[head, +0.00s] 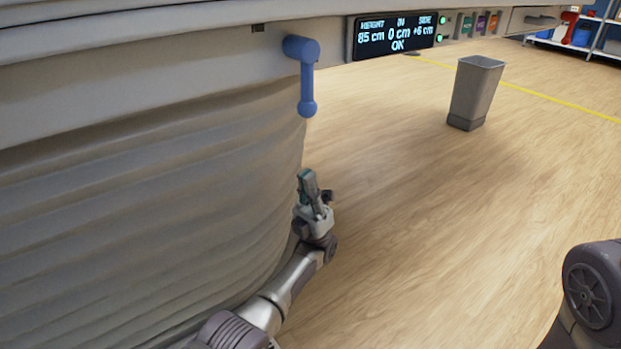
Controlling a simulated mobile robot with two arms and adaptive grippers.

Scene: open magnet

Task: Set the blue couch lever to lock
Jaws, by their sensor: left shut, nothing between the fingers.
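The blue couch lever (308,82) is mounted on the side of the pale couch (200,65), near the display. Its handle hangs straight down from a round hub, with a ball at the lower end. My left gripper (307,180) is below the lever, apart from it, with its fingers pointing up. It is shut and empty. My right gripper is out of view; only part of my right arm shows at the lower right edge. No lock mark can be read beside the lever.
A display panel (394,36) reads height 85 cm, in 0 cm, side +6 cm, OK. Coloured buttons (481,23) sit right of it. A grey bin (476,92) stands on the wooden floor. Pleated bellows (140,200) fill the left. The floor right of my left gripper is clear.

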